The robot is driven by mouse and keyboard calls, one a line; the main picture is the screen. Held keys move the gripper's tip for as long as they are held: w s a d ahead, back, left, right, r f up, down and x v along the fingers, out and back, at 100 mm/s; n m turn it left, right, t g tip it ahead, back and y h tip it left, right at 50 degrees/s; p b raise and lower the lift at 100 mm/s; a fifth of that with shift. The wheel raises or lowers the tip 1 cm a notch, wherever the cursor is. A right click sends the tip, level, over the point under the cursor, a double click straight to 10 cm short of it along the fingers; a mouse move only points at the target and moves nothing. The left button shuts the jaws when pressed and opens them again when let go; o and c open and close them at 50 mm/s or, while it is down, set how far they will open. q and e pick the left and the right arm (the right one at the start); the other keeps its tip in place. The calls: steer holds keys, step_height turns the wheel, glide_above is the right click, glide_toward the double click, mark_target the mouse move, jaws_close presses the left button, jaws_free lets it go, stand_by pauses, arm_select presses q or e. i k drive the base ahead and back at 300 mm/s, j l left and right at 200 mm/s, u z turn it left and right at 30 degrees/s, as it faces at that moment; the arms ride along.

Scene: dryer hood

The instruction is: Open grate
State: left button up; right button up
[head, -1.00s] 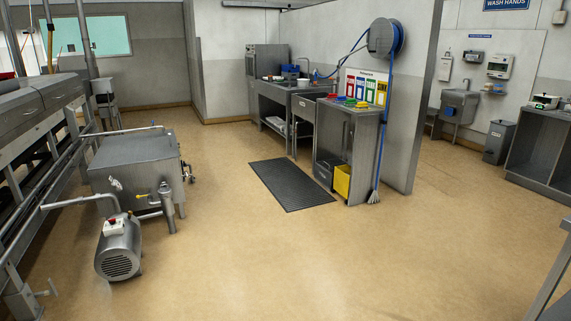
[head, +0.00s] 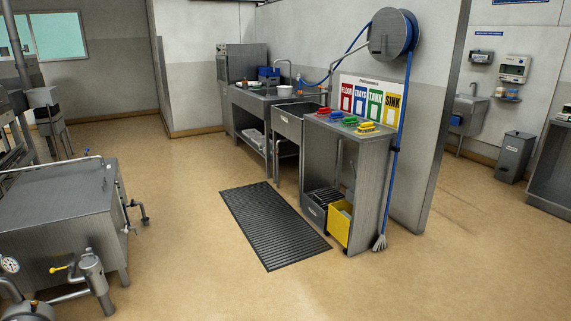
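A dark ribbed rectangular panel (head: 274,222) lies flat on the floor in front of the sink bench; I cannot tell whether it is a mat or a grate. No other thing is plainly a grate in the head view. Neither of my grippers shows.
A steel tank (head: 62,222) with pipes and a valve (head: 93,275) stands at the left. A steel cabinet (head: 368,185) holds coloured brushes on top and a yellow bin (head: 340,222) below. A hose reel (head: 395,37) hangs above. The floor in front is clear.

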mark_target(314, 195)
steer(key=i, duration=2.8)
